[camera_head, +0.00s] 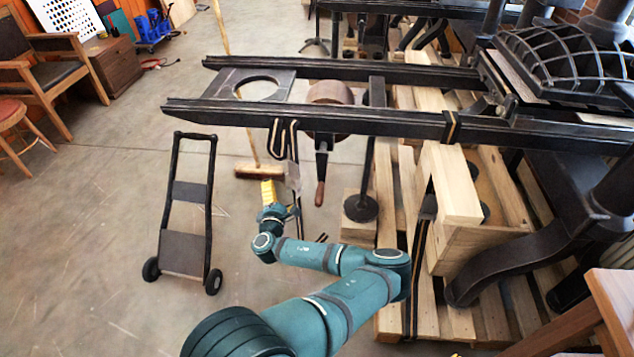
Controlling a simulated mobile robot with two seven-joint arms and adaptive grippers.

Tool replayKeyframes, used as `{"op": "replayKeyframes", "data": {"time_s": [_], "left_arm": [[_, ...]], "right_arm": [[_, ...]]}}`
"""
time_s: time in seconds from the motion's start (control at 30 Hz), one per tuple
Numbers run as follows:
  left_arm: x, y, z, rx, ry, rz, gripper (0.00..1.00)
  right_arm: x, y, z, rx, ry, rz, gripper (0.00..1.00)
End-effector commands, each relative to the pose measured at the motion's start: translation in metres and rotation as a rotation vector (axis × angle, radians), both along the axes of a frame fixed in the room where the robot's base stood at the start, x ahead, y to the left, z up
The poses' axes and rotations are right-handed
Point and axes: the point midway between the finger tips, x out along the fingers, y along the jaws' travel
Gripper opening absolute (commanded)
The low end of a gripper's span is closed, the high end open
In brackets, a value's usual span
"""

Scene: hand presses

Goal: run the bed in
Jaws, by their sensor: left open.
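The dark hand press has two long rails (400,122) running left to right. A flat dark plate with a round hole (224,82) lies between them near the left end. A brown drum (330,93) sits between the rails, and a dark crank with a wooden handle (320,194) hangs down below the front rail. A ribbed dark frame (572,62) lies over the rails at the right. My left gripper (290,182) is open and empty, to the left of the crank handle and apart from it in the picture. My right gripper is not seen.
A black hand truck (185,248) stands at the left, and a broom (258,171) is behind my gripper. Wooden pallets (390,320) and a crate (490,235) lie under the press. A chair (50,65) and stool (15,125) are far left.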

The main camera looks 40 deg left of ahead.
Motion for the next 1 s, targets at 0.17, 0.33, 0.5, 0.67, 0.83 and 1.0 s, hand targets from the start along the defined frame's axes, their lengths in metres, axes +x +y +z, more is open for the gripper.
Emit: {"op": "replayKeyframes", "data": {"time_s": [0.17,0.33,0.5,0.67,0.83,1.0], "left_arm": [[-0.007,-0.016,-0.005,-0.013,0.004,-0.021,1.00],[-0.019,-0.027,-0.007,-0.017,0.003,-0.026,1.00],[-0.028,-0.035,-0.007,-0.018,0.003,-0.027,1.00],[-0.030,-0.037,-0.008,-0.019,0.003,-0.027,1.00],[-0.030,-0.037,-0.008,-0.019,0.004,-0.029,1.00],[-0.030,-0.037,-0.008,-0.020,0.004,-0.029,1.00]], "right_arm": [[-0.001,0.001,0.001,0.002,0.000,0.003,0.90],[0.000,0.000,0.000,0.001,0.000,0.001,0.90],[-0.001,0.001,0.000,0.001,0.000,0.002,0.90],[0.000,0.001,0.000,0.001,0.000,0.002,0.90],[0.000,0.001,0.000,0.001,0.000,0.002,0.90],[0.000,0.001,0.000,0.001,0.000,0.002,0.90]]}}
